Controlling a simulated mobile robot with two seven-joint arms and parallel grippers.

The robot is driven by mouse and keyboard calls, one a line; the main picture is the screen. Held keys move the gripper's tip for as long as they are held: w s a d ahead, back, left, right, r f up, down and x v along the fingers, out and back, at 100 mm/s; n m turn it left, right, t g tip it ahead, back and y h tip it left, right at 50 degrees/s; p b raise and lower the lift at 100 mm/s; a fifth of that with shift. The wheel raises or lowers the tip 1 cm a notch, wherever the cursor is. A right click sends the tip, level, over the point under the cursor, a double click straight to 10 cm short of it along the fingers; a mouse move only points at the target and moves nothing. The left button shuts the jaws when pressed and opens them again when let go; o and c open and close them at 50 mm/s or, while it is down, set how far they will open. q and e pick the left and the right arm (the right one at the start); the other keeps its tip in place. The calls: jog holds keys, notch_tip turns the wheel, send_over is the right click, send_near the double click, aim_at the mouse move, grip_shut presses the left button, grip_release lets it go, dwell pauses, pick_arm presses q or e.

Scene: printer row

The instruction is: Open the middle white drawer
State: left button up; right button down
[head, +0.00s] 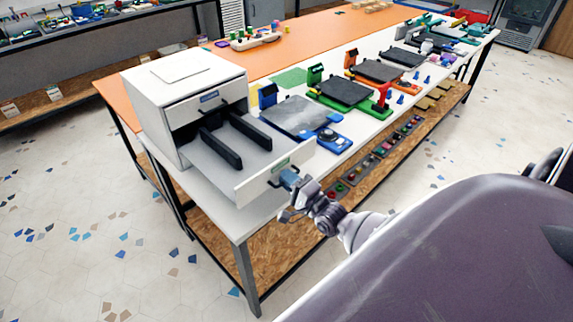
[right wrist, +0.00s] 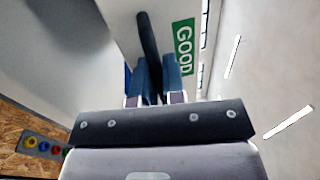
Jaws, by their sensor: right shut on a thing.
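The white cabinet (head: 165,92) stands on the near left end of the long table. Its upper drawer, with a blue label (head: 209,97), is shut. Below it, a white drawer (head: 262,172) with a green label is pulled far out, and two dark bars (head: 221,148) show inside it. Anything lower is hidden by this drawer. My right gripper (head: 289,177) is at the drawer's front, its blue fingers shut on the dark handle (right wrist: 147,32). In the right wrist view, the handle runs between the fingers beside a green "GOOD" label (right wrist: 183,47). My left gripper is out of view.
Printers, including a blue one (head: 300,117) close to the open drawer, line the white table to the right. An orange surface (head: 320,42) lies behind. A lower wooden shelf (head: 275,235) runs underneath. The tiled floor at left is clear.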

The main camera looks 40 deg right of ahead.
jog(key=c, duration=1.5)
grip_release()
jog(key=s+f+b, duration=0.1)
jog(key=s+f, duration=0.1)
jog(key=s, duration=0.8)
jog(key=shift+s+d, duration=0.3)
jog(key=shift+d, duration=0.1)
